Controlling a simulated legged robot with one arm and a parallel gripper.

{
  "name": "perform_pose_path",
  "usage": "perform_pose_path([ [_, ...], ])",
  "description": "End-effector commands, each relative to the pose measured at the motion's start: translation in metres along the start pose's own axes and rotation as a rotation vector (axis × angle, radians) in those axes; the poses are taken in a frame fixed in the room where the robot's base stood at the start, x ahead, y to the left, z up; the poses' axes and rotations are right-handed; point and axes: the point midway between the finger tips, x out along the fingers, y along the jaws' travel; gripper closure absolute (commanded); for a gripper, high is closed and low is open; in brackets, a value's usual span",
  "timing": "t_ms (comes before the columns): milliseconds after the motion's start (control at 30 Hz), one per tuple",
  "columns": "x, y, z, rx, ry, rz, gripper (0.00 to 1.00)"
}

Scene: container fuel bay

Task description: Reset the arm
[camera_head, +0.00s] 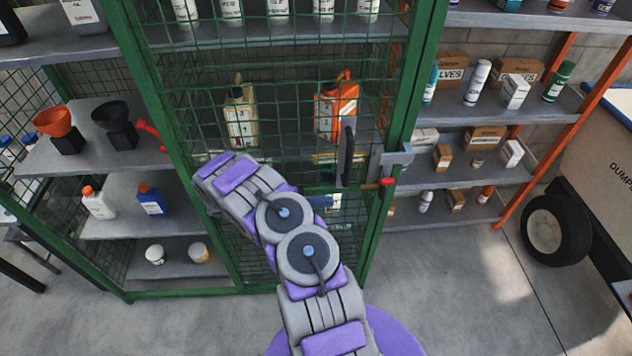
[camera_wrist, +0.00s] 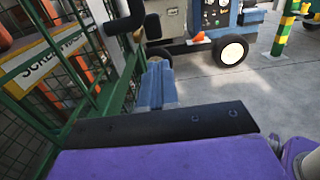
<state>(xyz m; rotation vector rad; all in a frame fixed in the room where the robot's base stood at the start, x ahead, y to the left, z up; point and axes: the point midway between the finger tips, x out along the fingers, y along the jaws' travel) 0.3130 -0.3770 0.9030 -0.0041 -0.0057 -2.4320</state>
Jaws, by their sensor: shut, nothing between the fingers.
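My arm (camera_head: 309,252) reaches from the bottom of the head view up and left to the front of a green mesh cage (camera_head: 180,150). My gripper (camera_head: 215,168) is at its far end, in front of the left part of the mesh; its fingertips are hard to make out. In the wrist view, my gripper (camera_wrist: 165,132) fills the bottom as a purple and black body. It is shut and empty. A dark upright handle (camera_head: 346,156) and a grey latch with a red tip (camera_head: 392,158) are to its right, apart from it.
Behind the mesh stand a beige can (camera_head: 240,115) and an orange can (camera_head: 337,108). Shelves with funnels (camera_head: 53,122) and bottles are at left; shelves with boxes (camera_head: 486,138) at right. A wheeled vehicle (camera_head: 610,150) stands far right. Floor (camera_head: 470,285) at lower right is clear.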

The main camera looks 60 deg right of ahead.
Motion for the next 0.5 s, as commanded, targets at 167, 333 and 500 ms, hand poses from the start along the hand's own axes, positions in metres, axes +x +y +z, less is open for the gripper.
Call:
perform_pose_path([
  [167,-0.003,-0.001,0.0,0.0,-0.001,0.0,1.0],
  [333,-0.004,-0.002,0.005,0.009,0.001,-0.003,1.0],
  [500,-0.008,-0.006,0.031,0.062,0.024,-0.027,1.0],
])
